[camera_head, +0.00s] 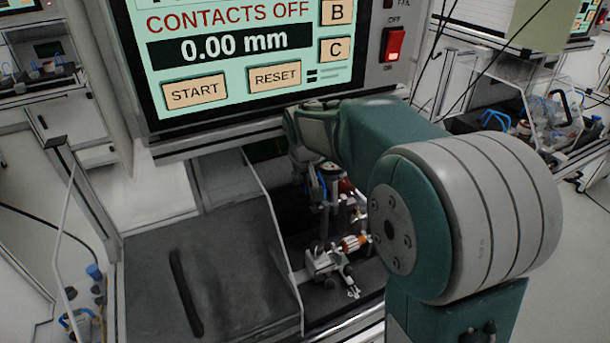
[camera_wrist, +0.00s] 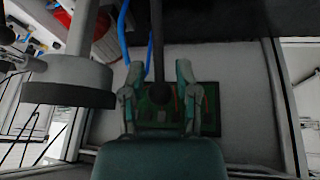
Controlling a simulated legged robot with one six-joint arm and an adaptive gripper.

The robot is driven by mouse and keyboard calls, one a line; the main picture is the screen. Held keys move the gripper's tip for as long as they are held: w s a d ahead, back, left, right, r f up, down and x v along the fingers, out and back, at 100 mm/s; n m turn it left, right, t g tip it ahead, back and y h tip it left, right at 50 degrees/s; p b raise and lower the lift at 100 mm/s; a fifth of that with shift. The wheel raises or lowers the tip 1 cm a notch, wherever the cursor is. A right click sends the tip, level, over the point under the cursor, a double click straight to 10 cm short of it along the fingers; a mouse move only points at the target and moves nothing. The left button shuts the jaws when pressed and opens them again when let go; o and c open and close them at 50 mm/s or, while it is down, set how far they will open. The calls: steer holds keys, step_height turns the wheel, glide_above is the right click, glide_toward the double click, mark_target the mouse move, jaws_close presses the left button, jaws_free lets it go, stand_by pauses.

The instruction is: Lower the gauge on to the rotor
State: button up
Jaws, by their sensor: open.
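My gripper (camera_wrist: 157,80) is open in the wrist view, one finger on each side of a dark rod with a round knob (camera_wrist: 160,92). A gap shows on both sides, and I cannot tell how deep the knob lies. The rod may belong to the gauge. In the head view, an upright assembly with blue and red parts (camera_head: 325,192), perhaps the gauge, stands under my arm. The orange-and-white rotor (camera_head: 351,243) lies on a metal fixture (camera_head: 322,262) below it. My arm hides much of this area, and contact between gauge and rotor cannot be seen.
A screen (camera_head: 250,45) reads "CONTACTS OFF" and "0.00 mm", with START and RESET buttons and a red switch (camera_head: 394,43). A clear panel (camera_head: 272,225) edges the fixture's bay. In the wrist view, a grey cylinder (camera_wrist: 70,80) is close on the left, near a blue cable (camera_wrist: 122,25).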

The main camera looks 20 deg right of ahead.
steer(key=shift+a, duration=0.1)
jaws_close()
steer(key=shift+s, duration=0.1)
